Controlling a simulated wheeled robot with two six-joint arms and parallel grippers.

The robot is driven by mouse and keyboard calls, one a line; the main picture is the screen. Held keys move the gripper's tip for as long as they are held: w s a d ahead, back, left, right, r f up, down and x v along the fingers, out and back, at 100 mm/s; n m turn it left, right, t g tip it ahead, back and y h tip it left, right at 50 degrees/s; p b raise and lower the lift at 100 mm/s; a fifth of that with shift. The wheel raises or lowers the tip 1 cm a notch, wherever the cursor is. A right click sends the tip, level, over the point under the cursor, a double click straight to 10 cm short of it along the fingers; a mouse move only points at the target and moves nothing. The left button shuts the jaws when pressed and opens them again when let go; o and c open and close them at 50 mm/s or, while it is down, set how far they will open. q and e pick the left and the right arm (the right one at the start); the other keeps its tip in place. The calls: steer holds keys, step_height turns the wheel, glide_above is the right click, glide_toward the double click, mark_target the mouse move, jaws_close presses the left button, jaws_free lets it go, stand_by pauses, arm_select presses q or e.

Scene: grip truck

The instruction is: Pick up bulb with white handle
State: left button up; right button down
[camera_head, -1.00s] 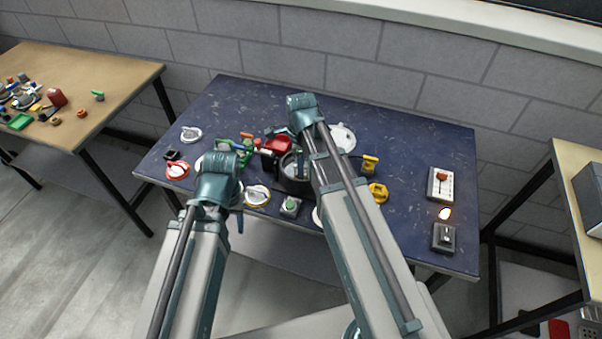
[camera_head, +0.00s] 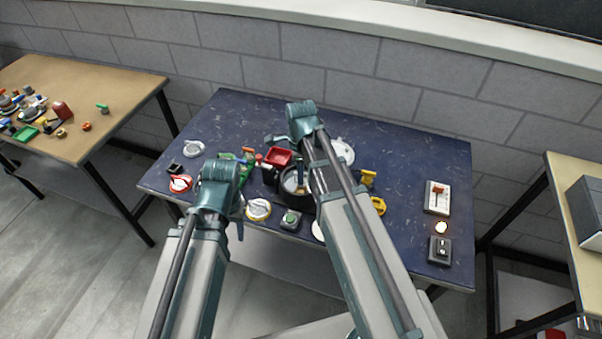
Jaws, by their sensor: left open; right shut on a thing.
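A small glowing bulb (camera_head: 441,228) is at the right of the dark blue table (camera_head: 400,160); I cannot make out a white handle on it. My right gripper (camera_head: 300,187) points down at a black round container (camera_head: 304,208) near the middle and is partly hidden by its own arm. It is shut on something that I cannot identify. My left gripper (camera_head: 239,230) is open, near the table's front edge, left of a white-and-yellow round part (camera_head: 258,209). It is mostly hidden by its wrist.
A red box-like part (camera_head: 278,157) and green parts stand behind the grippers. A grey block with a green button (camera_head: 290,220) sits at the front. Two switch boxes (camera_head: 437,197) (camera_head: 440,249) flank the bulb. The back-right tabletop is clear. Side tables stand left and right.

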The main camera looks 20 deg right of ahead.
step_height(320, 180, up, 7)
steer(key=p, duration=0.5)
steer(key=shift+f+p, duration=0.1)
steer(key=shift+p, duration=0.25)
